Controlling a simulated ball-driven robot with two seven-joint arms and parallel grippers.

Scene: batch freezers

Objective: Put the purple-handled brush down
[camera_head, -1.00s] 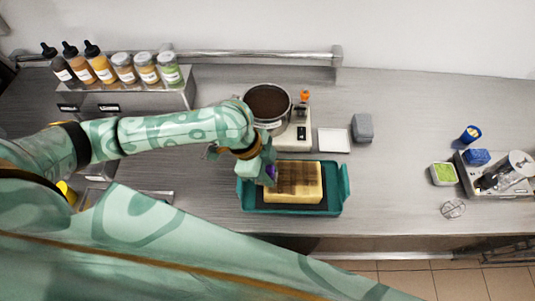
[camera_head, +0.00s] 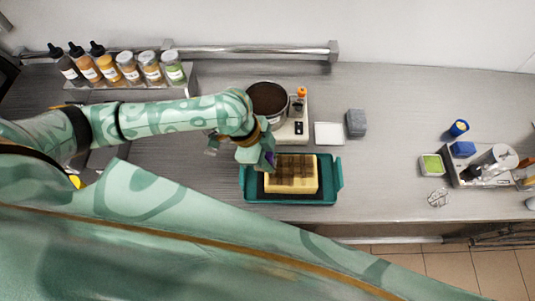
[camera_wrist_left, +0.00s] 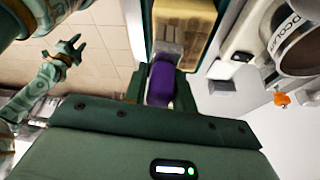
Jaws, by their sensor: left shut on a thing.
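My left gripper (camera_head: 257,162) is shut on the brush's purple handle (camera_wrist_left: 160,83). In the wrist view, the pale brush head (camera_wrist_left: 167,50) lies beyond the handle. The gripper is over the back left part of a teal tray (camera_head: 337,186). A yellow block with a brown patterned top (camera_head: 293,187) lies in that tray. I cannot tell whether the brush touches anything. My right gripper (camera_wrist_left: 66,48) shows small in the wrist view, with its fingers apart.
A pot of dark contents (camera_head: 268,99) on a scale stands behind the tray, near a white square dish (camera_head: 328,134) and grey block (camera_head: 356,124). Bottles and jars (camera_head: 125,68) stand on a back-left rack.

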